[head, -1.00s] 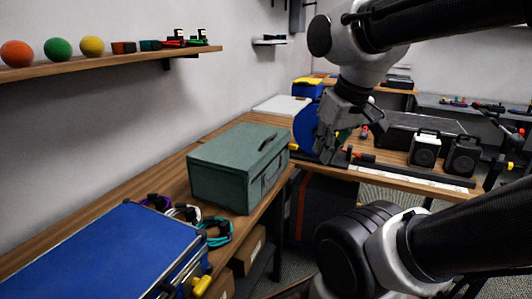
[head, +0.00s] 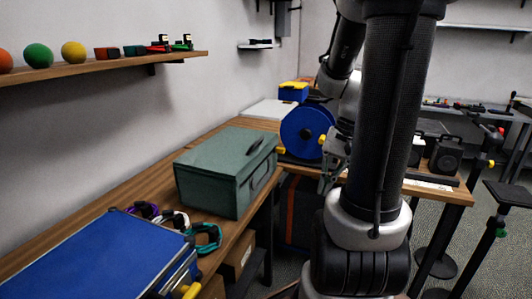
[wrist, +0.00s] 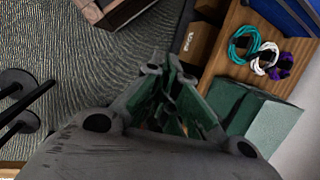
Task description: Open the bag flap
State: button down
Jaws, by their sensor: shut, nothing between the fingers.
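The green box-shaped bag (head: 205,190) stands on the wooden table, left of my gripper in the head view. Its top flap (head: 222,148) lies flat and closed, with a dark handle (head: 256,147) near the right edge. The bag also shows at the lower right of the wrist view (wrist: 262,125), partly covered by a finger. My gripper (head: 328,180) is beyond the table's right edge, apart from the bag, and partly hidden by my arm. In the wrist view my gripper (wrist: 168,85) has its fingers together and empty above the floor.
A blue case (head: 100,255) and purple, white and teal cable coils (head: 206,238) lie in front of the bag. A blue reel (head: 305,130) stands on the back table. Cardboard boxes (head: 240,254) sit below the table. A shelf (head: 110,68) runs along the left wall.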

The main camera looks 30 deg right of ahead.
jog(key=w+d+f+m+t+y, duration=0.1)
jog(key=w+f+m+t+y, duration=0.1)
jog(key=w+f+m+y, duration=0.3)
jog(key=m+t, duration=0.9)
jog(key=m, duration=0.5)
send_near(258, 152)
jog(key=s+d+f, duration=0.2)
jog(key=s+d, duration=0.1)
jog(key=s, duration=0.1)
jog(key=x, duration=0.9)
jog(key=shift+w+a+f, duration=0.15)
jog(key=shift+a+f, duration=0.2)
jog(key=shift+f, duration=0.05)
jog(key=shift+w+a+r, duration=0.2)
jog(key=shift+w+r, duration=0.05)
jog(key=shift+r, duration=0.3)
jog(key=shift+w+a+r, duration=0.2)
jog(key=shift+w+r, duration=0.05)
jog(key=shift+r, duration=0.35)
jog(key=shift+w+a+r, duration=0.2)
jog(key=shift+w+r, duration=0.15)
jog(key=shift+r, duration=0.2)
jog(key=shift+r+g, duration=0.15)
jog(key=shift+g, duration=0.15)
